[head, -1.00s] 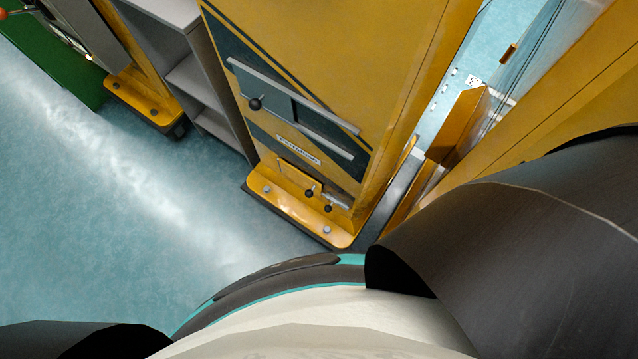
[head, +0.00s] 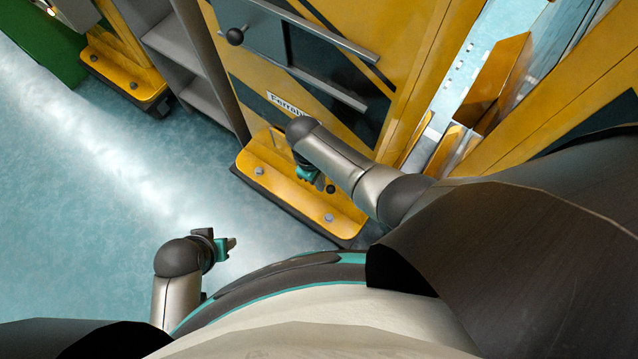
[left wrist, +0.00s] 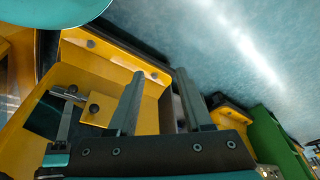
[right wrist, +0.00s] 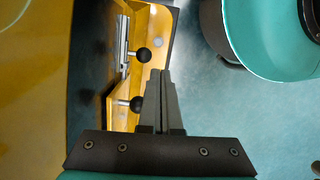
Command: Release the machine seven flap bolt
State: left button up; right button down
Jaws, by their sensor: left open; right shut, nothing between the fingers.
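Low on the yellow machine, the right wrist view shows a silver bolt rod (right wrist: 122,42) with a black knob (right wrist: 142,55) beside it. A second black knob (right wrist: 136,104) is below, by a yellow flap (right wrist: 117,108). The left wrist view also shows the rod (left wrist: 64,118) and the flap (left wrist: 100,108). My right gripper (right wrist: 163,76) is shut and empty, close beside the knobs; contact cannot be told. In the head view my right arm hides most of the bolt area; one dark knob (head: 331,188) shows. My left gripper (head: 232,243) is open and empty, away from the machine.
The machine's yellow foot (head: 290,195) with bolt heads sticks out below the flap area. A sliding panel with rails and a black knob (head: 235,36) is above. Grey shelves (head: 190,65) stand at left. Open floor (head: 130,190) lies to the left.

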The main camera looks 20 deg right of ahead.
aim_at(334, 187)
pick_arm(q)
jog(key=shift+w+r+t+b, duration=0.15)
jog(key=shift+w+r+b, duration=0.15)
jog(key=shift+r+b, duration=0.5)
jog(key=shift+w+r+t+b, duration=0.15)
jog(key=shift+w+r+b, duration=0.1)
jog(key=shift+r+b, duration=0.55)
pick_arm(e)
jog(key=shift+n+g+h, duration=0.3)
jog(key=shift+n+h, duration=0.1)
jog(key=shift+n, duration=0.3)
jog(key=shift+w+a+r, duration=0.2)
jog(key=shift+w+r, duration=0.2)
jog(key=shift+w, duration=0.35)
jog(key=shift+w+a+r, duration=0.25)
jog(key=shift+w+r, duration=0.15)
jog(key=shift+w, duration=0.35)
jog(key=shift+w+a+r, duration=0.2)
jog(key=shift+w+r, duration=0.2)
jog(key=shift+w, duration=0.35)
jog(key=shift+f, duration=0.1)
pick_arm(q)
jog(key=w+d+r+t+h+b, duration=0.3)
jog(key=w+d+r+t+b, duration=0.2)
jog(key=d+t+b, duration=0.1)
jog(key=shift+w+d+r+t+h+b, duration=0.25)
jog(key=shift+w+d+t+h+b, duration=0.15)
jog(key=shift+d+t, duration=0.55)
pick_arm(e)
jog(key=x, duration=1)
